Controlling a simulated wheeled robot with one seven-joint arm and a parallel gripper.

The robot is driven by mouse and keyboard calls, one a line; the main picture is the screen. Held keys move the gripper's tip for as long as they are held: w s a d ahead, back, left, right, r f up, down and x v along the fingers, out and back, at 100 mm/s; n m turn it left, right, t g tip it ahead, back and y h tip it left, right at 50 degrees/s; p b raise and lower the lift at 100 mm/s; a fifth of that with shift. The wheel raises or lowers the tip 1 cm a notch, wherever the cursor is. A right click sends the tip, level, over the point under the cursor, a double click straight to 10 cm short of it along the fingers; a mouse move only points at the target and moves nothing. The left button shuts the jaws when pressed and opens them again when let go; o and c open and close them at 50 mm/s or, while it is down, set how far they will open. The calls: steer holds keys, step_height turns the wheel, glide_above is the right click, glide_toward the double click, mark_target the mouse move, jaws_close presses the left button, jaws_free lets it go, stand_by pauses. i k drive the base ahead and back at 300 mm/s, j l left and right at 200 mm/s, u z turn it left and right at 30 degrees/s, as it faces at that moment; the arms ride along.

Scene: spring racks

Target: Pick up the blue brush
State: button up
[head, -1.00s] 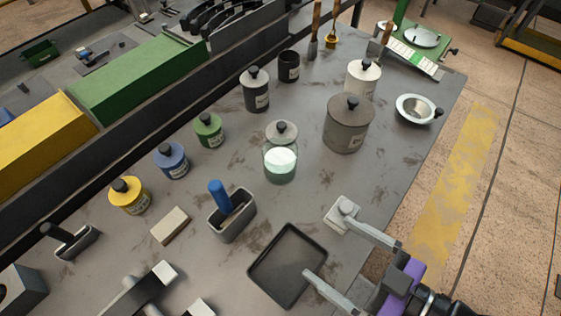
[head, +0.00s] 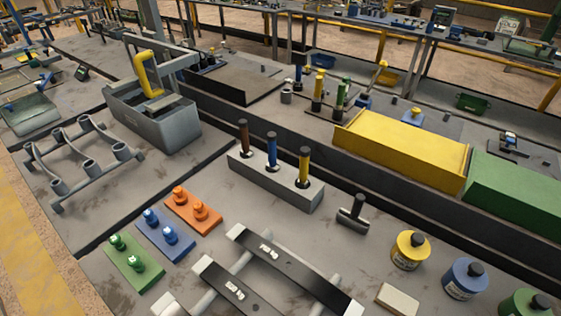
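A grey block (head: 246,174) stands near the middle of the table in the head view. Three upright tools with brown, blue and yellow handles stand in it. The blue-handled tool (head: 271,148) is the middle one, between the brown handle (head: 244,136) and the yellow handle (head: 304,165). The lower ends are hidden in the block, so I cannot tell whether it is a brush. My gripper is not in view.
Orange (head: 193,211), blue (head: 165,240) and green (head: 134,263) peg plates lie in front of the block. A rack with black bars (head: 292,270) stands nearer. A yellow jar (head: 410,250) and a blue jar (head: 464,278) are at right. Yellow (head: 400,150) and green bins are behind.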

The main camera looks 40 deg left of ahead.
mark_target(271, 167)
steer(key=k+j+u, duration=0.2)
steer(key=j, duration=0.2)
steer(key=k+j+u, duration=0.1)
steer(key=j+u, duration=0.15)
steer(key=j, duration=0.2)
steer(key=k+j+u, duration=0.2)
steer(key=j, duration=0.2)
steer(key=i, duration=0.1)
